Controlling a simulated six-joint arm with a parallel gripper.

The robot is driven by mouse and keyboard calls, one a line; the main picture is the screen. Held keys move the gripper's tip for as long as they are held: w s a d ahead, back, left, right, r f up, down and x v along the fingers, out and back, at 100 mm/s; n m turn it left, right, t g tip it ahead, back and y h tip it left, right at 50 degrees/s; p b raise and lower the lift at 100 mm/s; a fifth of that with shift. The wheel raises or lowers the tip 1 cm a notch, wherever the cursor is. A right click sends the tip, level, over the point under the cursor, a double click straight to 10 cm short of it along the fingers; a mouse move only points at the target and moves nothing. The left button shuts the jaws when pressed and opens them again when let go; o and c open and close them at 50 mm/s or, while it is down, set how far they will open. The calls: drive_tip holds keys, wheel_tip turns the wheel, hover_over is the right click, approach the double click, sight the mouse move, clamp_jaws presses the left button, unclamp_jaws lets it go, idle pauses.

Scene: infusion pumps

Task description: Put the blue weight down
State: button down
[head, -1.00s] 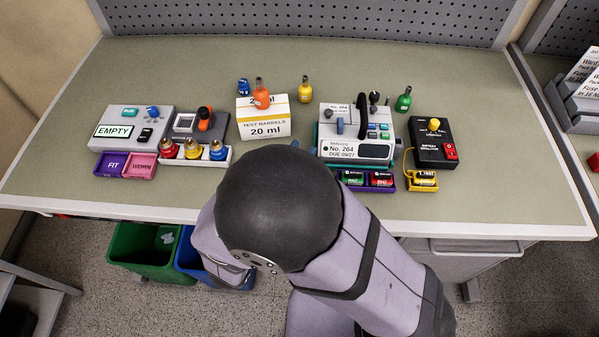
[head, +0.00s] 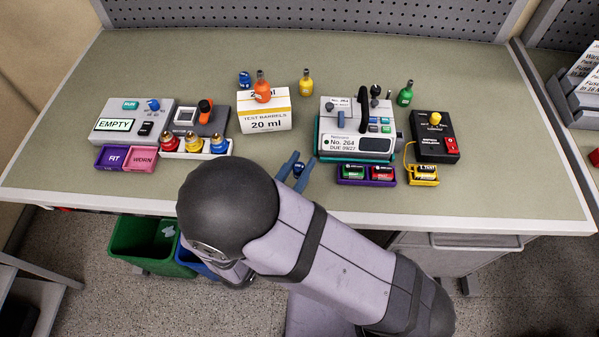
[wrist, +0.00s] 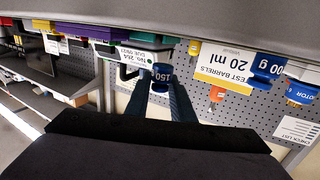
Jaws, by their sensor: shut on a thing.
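The blue weight (wrist: 162,76), a dark blue piece marked 150, sits between the fingertips of my gripper (wrist: 158,92) in the wrist view. In the head view my gripper (head: 296,170) is shut on it near the table's front edge, between the white 20 ml box and the pump. Only a small part of the blue weight (head: 298,169) shows there. I cannot tell from these views how high it is above the table.
The pump (head: 356,140) stands right of my gripper, with a purple battery tray (head: 366,182) in front. The 20 ml box (head: 264,116) is behind, with an orange bottle-shaped piece (head: 262,90). A white rack (head: 200,154) with coloured caps is left. Bare table lies between.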

sight(299, 175)
drive_tip(key=shift+f+p, duration=0.3)
drive_tip(key=shift+f, duration=1.35)
drive_tip(key=shift+f, duration=0.1)
drive_tip(key=shift+f, duration=0.1)
drive_tip(key=c, duration=1.5)
unclamp_jaws()
drive_tip(key=shift+c, duration=0.2)
drive_tip(key=shift+f+b, duration=0.1)
drive_tip(key=shift+b, duration=0.3)
drive_tip(key=v, duration=0.2)
drive_tip(key=b+v, duration=0.1)
drive_tip(key=v, duration=0.1)
drive_tip(key=b+v, duration=0.1)
drive_tip(key=v, duration=0.1)
drive_tip(key=shift+f, duration=0.3)
drive_tip(key=shift+s+a+r, duration=0.1)
drive_tip(key=shift+s+a, duration=0.15)
drive_tip(key=shift+s, duration=0.4)
